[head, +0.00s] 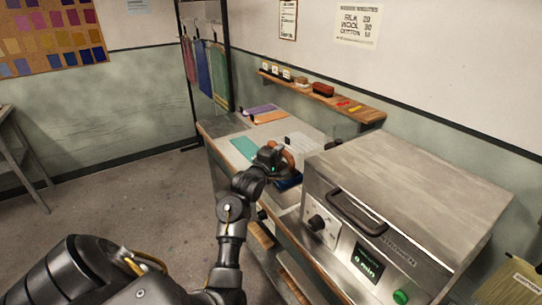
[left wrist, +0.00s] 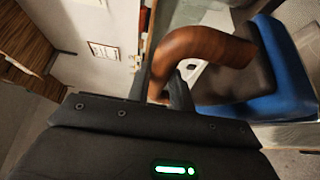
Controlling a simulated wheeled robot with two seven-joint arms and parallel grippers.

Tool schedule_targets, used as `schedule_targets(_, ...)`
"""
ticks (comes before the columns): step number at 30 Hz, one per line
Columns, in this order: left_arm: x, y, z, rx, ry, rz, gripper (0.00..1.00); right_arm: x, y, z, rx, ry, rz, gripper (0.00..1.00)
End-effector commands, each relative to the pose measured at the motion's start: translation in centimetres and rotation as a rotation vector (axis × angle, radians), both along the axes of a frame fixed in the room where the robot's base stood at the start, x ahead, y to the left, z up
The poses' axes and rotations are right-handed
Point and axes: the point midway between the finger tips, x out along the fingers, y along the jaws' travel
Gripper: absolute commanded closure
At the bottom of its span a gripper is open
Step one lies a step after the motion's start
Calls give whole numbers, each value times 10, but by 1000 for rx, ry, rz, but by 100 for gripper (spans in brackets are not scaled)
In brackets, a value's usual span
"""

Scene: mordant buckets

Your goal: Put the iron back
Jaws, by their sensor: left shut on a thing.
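The iron (head: 289,183) has a blue base, a dark body and a brown curved handle. It is at the bench (head: 228,132), just left of the large grey press machine (head: 400,185). My left gripper (head: 277,155) is shut on the handle and partly hides the iron. In the left wrist view the brown handle (left wrist: 207,45) passes by the fingers, with the iron's blue base (left wrist: 287,70) to the right. I cannot tell whether the base touches the surface under it. My right gripper is not in view.
The press has a front handle, a dial and a lit display (head: 369,262). Coloured cloth swatches (head: 245,147) lie on the bench behind the iron. A wall shelf (head: 325,97) holds small items. Hanging cloths (head: 205,72) are at the back.

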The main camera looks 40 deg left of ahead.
Motion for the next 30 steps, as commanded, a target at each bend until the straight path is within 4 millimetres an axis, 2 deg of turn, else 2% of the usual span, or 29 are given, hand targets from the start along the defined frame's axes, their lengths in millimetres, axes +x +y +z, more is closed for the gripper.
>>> schedule_targets(6,27,6,-32,1,-3,1,100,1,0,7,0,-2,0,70)
schedule_targets(10,36,8,-43,2,-6,1,100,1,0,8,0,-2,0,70)
schedule_targets(19,41,10,-50,3,-6,1,100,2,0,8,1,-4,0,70)
schedule_targets(27,43,10,-78,3,-3,2,100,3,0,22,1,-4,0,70)
schedule_targets(30,43,10,-82,3,-6,3,100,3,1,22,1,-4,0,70)
